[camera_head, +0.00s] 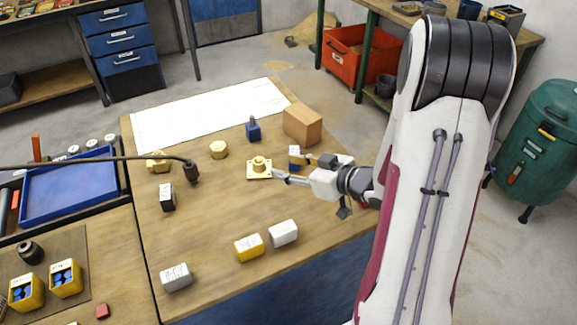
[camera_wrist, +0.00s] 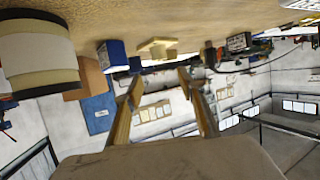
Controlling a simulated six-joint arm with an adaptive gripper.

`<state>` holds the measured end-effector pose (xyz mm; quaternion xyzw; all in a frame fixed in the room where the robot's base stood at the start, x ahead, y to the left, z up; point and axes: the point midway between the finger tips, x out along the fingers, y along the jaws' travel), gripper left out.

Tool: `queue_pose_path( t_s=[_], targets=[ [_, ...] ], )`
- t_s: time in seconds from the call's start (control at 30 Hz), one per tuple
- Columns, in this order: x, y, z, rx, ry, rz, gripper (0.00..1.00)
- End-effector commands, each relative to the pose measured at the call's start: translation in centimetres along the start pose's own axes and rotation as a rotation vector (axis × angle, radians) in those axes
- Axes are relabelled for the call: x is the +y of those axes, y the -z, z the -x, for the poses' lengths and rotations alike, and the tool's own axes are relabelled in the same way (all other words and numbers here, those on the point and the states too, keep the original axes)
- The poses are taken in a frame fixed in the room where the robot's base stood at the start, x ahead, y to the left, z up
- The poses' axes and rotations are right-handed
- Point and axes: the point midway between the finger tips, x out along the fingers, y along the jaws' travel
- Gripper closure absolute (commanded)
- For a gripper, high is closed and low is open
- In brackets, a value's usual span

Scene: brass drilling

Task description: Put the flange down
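The brass flange (camera_head: 259,168), a square plate with a round raised hub, appears to rest flat on the wooden table, left of my gripper (camera_head: 288,167). In the wrist view the flange (camera_wrist: 157,48) shows upside down beyond the fingertips. My gripper (camera_wrist: 160,84) is open there, with its two fingers spread and nothing between them. The fingers look apart from the flange, though in the head view one fingertip lies close to its right edge.
A blue item (camera_head: 253,130), a brass piece (camera_head: 219,150) and a dark-and-white block (camera_head: 167,197) stand around. Yellow (camera_head: 248,248) and white (camera_head: 283,233) blocks sit in front. A white sheet (camera_head: 205,115) lies behind.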

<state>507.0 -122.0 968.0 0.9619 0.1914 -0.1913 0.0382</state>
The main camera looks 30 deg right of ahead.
Motion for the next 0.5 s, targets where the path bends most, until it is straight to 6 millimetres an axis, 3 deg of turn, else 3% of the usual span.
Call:
queue_pose_path(
  t_s=[0.5],
  targets=[
    [0.41,0.54,-0.05,-0.027,-0.032,0.025,0.60]
  ],
)
